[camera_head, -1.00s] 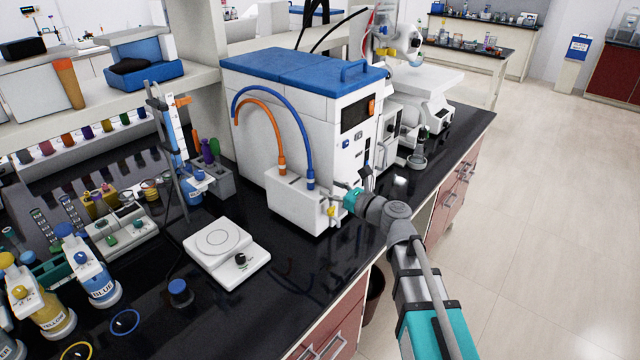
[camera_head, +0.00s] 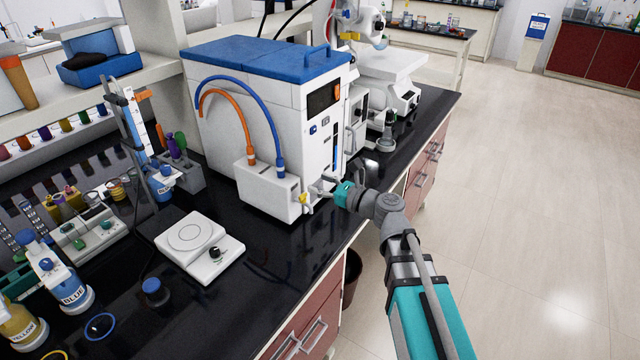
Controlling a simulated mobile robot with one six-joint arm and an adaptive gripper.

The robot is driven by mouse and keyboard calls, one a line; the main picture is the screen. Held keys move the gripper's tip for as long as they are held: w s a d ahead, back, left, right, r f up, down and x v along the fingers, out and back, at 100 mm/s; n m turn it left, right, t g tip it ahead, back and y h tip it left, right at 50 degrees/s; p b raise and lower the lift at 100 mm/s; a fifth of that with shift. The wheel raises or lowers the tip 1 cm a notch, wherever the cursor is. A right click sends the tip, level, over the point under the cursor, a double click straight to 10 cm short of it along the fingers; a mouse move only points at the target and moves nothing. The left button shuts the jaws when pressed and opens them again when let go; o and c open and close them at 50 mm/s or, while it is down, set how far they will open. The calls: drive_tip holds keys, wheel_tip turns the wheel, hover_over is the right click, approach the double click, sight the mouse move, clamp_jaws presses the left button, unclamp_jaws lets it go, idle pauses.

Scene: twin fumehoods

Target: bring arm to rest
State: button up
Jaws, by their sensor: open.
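My gripper (camera_head: 316,189) is at the end of my grey and teal arm, at the front right corner of the white machine with the blue lid (camera_head: 268,100). Its fingers are small in the picture and point left toward the white box (camera_head: 266,190) at the machine's foot. They look open, with nothing seen between them. I cannot tell whether they touch the box or the yellow part (camera_head: 303,198) beside them. My arm reaches in from the lower right, over the bench edge.
A white stirrer plate (camera_head: 200,248), a blue-capped jar (camera_head: 155,292) and a blue bottle (camera_head: 72,290) stand on the black bench (camera_head: 262,290). A microscope-like device (camera_head: 385,80) stands behind the machine. The floor (camera_head: 540,200) at the right is clear.

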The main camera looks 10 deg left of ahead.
idle(0.5)
drive_tip(key=s+d+f+n+g+h, duration=0.45)
drive_tip(key=d+f+n+h, duration=0.35)
drive_tip(key=d+f+n, duration=0.55)
drive_tip(key=s+d+f+n+g+h, duration=0.1)
drive_tip(key=s+d+f+n+h, duration=0.1)
drive_tip(key=d, duration=0.6)
drive_tip(key=s+d+f+n+g+h, duration=0.1)
drive_tip(key=s+d+f+n+h, duration=0.1)
drive_tip(key=s+d+n+h, duration=0.3)
drive_tip(key=d+n+h, duration=0.1)
drive_tip(key=d+n, duration=0.1)
drive_tip(key=d, duration=0.2)
drive_tip(key=shift+d+f+h, duration=0.3)
drive_tip(key=shift+f, duration=0.05)
idle(0.6)
